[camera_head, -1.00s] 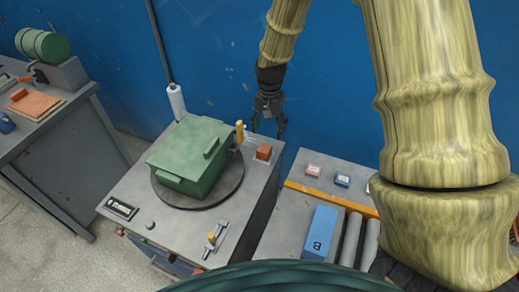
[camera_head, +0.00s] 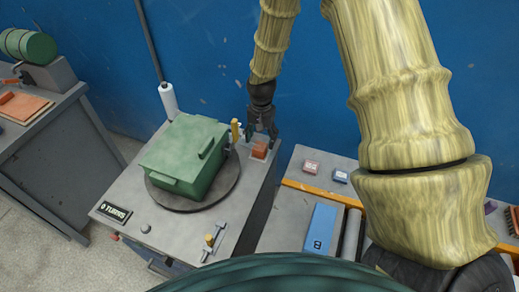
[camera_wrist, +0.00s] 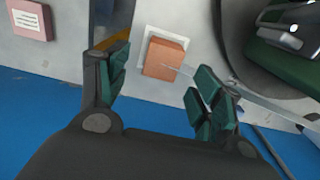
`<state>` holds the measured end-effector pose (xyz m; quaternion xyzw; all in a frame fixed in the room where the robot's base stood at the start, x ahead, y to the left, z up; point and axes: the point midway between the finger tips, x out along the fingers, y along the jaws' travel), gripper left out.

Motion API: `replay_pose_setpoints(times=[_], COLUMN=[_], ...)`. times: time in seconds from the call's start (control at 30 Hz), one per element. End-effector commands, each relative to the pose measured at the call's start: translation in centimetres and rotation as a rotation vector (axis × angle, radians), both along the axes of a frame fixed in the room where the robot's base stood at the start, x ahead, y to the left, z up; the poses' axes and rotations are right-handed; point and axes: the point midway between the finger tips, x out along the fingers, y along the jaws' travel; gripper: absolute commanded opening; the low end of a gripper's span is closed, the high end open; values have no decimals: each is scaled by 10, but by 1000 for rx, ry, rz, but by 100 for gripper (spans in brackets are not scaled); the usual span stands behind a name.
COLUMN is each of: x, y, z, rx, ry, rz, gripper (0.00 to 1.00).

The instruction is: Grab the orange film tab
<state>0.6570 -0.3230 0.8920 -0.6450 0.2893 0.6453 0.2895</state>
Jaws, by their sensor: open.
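The orange film tab (camera_head: 259,149) is a small orange block on a pale square at the back right corner of the grey machine top. My gripper (camera_head: 262,138) is open and empty, just behind and above the tab in the head view. Its two green-padded fingers (camera_wrist: 160,90) show apart in the wrist view. I cannot tell the exact gap to the tab.
A green box (camera_head: 185,155) sits on a dark round turntable (camera_head: 190,203) left of the tab. A yellow-topped post (camera_head: 235,130) stands close beside my gripper. A white film roll (camera_head: 168,98) stands at the back left. The blue wall (camera_head: 210,60) is close behind.

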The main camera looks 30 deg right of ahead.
Motion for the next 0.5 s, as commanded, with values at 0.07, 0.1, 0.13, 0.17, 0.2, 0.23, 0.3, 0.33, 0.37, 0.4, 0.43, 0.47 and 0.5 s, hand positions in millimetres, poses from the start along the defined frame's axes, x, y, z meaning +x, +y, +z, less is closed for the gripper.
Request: replay_pose_setpoints(times=[0.07, 0.1, 0.13, 0.17, 0.2, 0.23, 0.3, 0.33, 0.37, 0.4, 0.43, 0.47, 0.5], x=[0, 0, 0, 0, 0, 0, 0, 0, 0, 0, 0, 0, 0], y=[0, 1, 1, 1, 2, 2, 3, 3, 3, 3, 4, 4, 4], z=[-1, -2, -3, -5, -8, -10, -16, -18, -21, -24, -27, -29, -34], rx=[0, -1, 0, 0, -1, 0, 0, 0, -1, -1, -1, 0, -1], ry=[0, 1, 1, 1, 2, 3, 1, 1, 2, 2, 2, 1, 2], rz=[1, 1, 1, 1, 0, 0, 0, 1, 2, 1, 0, 0, 0], gripper=[66, 66, 66, 66, 66, 66, 66, 66, 66, 66, 66, 66, 66])
